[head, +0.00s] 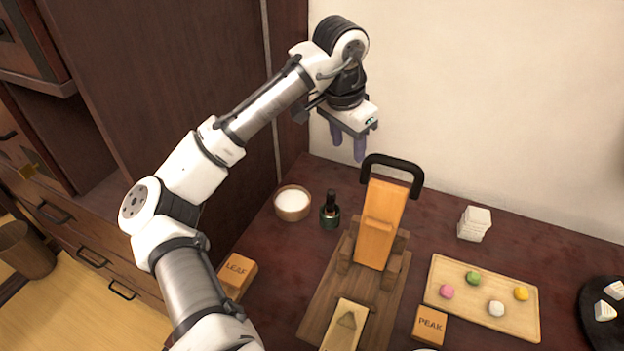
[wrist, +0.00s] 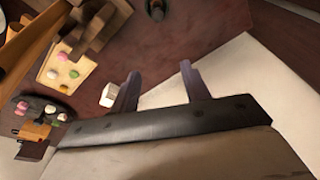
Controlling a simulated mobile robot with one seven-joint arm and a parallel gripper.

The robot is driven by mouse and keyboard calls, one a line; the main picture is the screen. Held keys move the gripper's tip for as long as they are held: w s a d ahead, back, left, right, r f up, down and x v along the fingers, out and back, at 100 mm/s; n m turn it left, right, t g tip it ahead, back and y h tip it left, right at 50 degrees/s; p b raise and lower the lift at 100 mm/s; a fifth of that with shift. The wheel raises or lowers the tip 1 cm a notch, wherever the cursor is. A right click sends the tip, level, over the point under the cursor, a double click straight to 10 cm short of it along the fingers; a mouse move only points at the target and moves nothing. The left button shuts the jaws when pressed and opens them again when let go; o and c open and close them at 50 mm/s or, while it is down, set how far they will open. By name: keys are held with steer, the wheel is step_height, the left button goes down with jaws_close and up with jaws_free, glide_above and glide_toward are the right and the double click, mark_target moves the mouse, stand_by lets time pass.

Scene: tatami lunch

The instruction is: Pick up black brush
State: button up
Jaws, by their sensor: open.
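A small dark upright thing, seemingly the black brush (head: 331,199), stands in a dark green round holder (head: 330,219) on the dark red table. It is between a bowl of white stuff and a wooden stand. The holder shows only partly at the top edge of the wrist view (wrist: 157,10). My gripper (head: 348,148) is open and empty, high above the back of the table near the wall. It points down, above and a little right of the brush in the head view. Its two fingers are apart in the wrist view (wrist: 160,70).
The wooden stand (head: 318,298) holds a tilted orange block (head: 381,222) with a black handle (head: 392,161) rising close to my gripper. The bowl (head: 292,204) is left of the brush. A dark cabinet borders the left.

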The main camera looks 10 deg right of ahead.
mark_target(331, 192)
steer(key=shift+g+y, duration=0.6)
steer(key=shift+y, duration=0.3)
steer(key=f, duration=0.3)
steer(key=a+f, duration=0.1)
steer(key=f, duration=0.2)
steer(key=a+f, duration=0.1)
steer(key=f, duration=0.2)
steer(key=shift+s+a+f+b, duration=0.15)
steer(key=shift+s+a+b, duration=0.05)
steer(key=shift+a+b, duration=0.1)
steer(key=shift+a+f, duration=0.1)
steer(key=shift+f, duration=3.05)
jaws_close()
steer(key=shift+r, duration=0.1)
step_height(331, 192, up, 20)
steer(key=p, duration=0.1)
